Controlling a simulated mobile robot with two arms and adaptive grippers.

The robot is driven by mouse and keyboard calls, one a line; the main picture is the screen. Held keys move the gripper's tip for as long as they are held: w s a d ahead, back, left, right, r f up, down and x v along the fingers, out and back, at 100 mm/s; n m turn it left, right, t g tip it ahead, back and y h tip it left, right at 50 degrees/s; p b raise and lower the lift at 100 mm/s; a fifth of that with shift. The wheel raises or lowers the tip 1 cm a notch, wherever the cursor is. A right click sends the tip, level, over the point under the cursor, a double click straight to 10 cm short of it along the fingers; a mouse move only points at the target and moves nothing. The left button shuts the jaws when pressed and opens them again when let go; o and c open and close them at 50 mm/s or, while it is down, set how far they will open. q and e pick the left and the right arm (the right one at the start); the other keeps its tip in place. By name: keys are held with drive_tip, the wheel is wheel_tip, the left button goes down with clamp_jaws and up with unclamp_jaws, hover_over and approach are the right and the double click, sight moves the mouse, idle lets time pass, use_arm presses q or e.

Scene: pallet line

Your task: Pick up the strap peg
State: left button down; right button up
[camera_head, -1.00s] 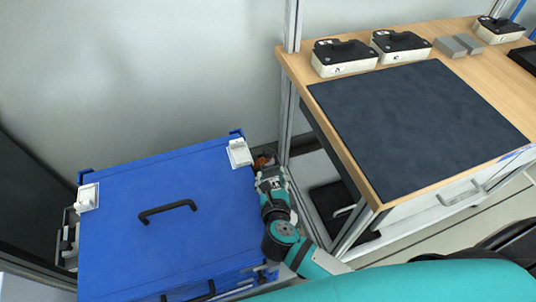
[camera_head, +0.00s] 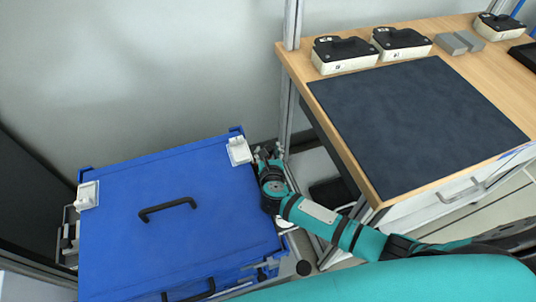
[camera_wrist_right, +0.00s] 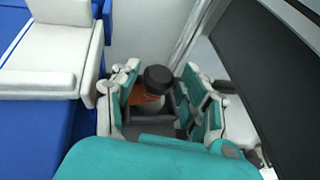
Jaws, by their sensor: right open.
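The strap peg appears to be the orange piece with a black round top (camera_wrist_right: 150,86) in the right wrist view. It stands between the two fingers of my right gripper (camera_wrist_right: 160,85), which is open around it. I cannot tell whether a finger touches it. In the head view my right gripper (camera_head: 267,153) is at the far right corner of the blue crate (camera_head: 170,180), beside the white corner latch (camera_head: 239,151). The peg is hidden there behind the gripper. My left gripper is not in view.
The blue lid has a black handle (camera_head: 167,210) and a second white latch (camera_head: 87,196). A metal post (camera_head: 290,75) and a wooden bench (camera_head: 368,187) with a dark mat (camera_head: 410,120) stand close to the right. Battery-like packs (camera_head: 343,55) sit at the bench's back.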

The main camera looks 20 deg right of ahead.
clamp_jaws()
drive_tip(key=shift+r, duration=0.15)
idle(0.4)
